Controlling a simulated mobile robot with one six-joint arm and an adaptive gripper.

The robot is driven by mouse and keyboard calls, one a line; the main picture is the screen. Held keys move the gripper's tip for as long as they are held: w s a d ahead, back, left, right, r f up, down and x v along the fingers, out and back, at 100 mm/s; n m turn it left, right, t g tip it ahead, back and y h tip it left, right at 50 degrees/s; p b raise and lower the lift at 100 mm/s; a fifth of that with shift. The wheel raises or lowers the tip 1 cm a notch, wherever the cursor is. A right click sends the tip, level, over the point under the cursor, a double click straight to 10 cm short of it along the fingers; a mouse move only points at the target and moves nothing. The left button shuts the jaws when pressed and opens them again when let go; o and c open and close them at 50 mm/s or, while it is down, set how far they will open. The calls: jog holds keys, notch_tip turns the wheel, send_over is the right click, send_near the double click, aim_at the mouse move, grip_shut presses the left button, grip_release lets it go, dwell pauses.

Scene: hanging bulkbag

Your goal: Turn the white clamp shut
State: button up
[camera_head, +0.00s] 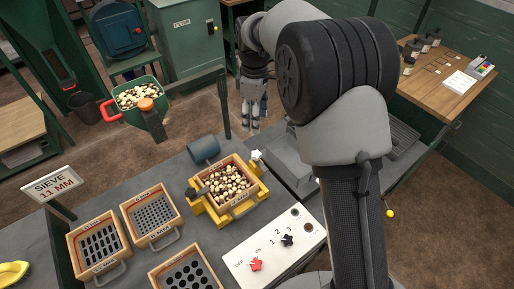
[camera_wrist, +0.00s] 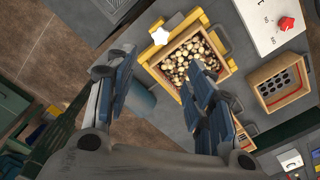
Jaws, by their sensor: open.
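The white clamp (camera_head: 257,155) is a small star-shaped knob at the back right corner of the yellow sieve holder (camera_head: 241,208). In the wrist view the white clamp (camera_wrist: 160,36) shows on the yellow frame, beyond my fingertips and between their lines. A wooden sieve tray full of pale and brown nuts (camera_head: 228,181) sits in the holder. My gripper (camera_head: 254,118) is open and empty, above and behind the clamp in the head view, apart from it. In the wrist view my gripper (camera_wrist: 155,80) has its two fingers spread wide. How far the clamp is turned cannot be told.
Spare sieves (camera_head: 151,217) lie to the left. A control box (camera_head: 275,246) with red and black knobs is in front. A green hopper of nuts (camera_head: 138,94) is at the back left.

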aim_at(255, 154)
notch_tip(255, 154, down, 16)
jog(key=b, duration=0.4)
jog(key=shift+c, duration=0.5)
jog(key=c, duration=1)
